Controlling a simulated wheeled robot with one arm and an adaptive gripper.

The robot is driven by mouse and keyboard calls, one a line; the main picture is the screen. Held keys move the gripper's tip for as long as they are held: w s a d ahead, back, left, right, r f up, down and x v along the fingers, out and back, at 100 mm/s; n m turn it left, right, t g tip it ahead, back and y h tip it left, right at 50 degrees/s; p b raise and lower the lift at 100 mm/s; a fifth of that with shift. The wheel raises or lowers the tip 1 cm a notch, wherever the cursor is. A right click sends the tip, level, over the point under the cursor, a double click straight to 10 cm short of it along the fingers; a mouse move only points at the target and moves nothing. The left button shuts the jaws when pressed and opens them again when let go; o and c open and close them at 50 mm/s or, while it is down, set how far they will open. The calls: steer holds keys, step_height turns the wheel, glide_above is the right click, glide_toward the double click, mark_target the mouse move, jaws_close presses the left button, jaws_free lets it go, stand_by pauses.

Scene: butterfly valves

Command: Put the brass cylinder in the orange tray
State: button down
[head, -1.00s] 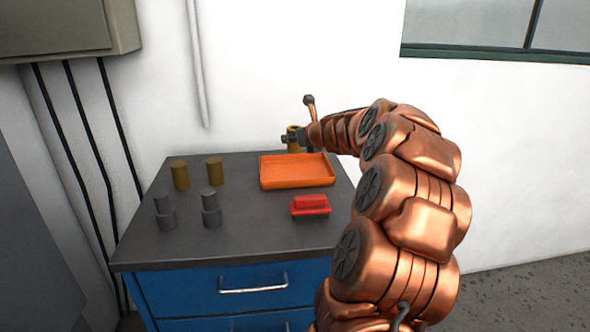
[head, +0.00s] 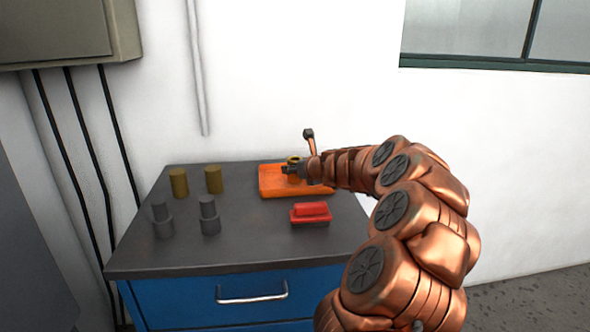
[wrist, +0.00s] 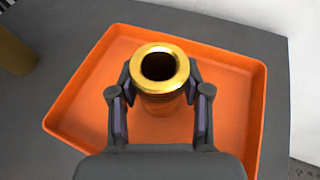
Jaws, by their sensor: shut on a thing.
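A hollow brass cylinder (wrist: 160,72) stands upright between the fingers of my gripper (wrist: 160,98) in the wrist view, its open top facing the camera. My gripper is shut on it. In the head view the cylinder (head: 293,160) shows only in part behind my gripper (head: 288,170). The orange tray (wrist: 228,90) lies below and around it in the wrist view; in the head view the tray (head: 275,190) is at the back right of the cabinet top. The cylinder is over the tray's inside; I cannot tell whether its base touches the floor.
Two brass-coloured cylinders (head: 179,183) (head: 213,180) and two grey stepped parts (head: 162,221) (head: 209,216) stand on the left of the dark cabinet top (head: 255,232). A red block-like object (head: 311,213) sits in front of the tray. A white wall (head: 290,80) is behind.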

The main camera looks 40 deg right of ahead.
steer(key=c, duration=0.5)
jaws_free()
steer(key=shift+s+r, duration=0.15)
steer(key=p+v, duration=0.1)
steer(key=v, duration=0.9)
steer(key=shift+v, duration=0.8)
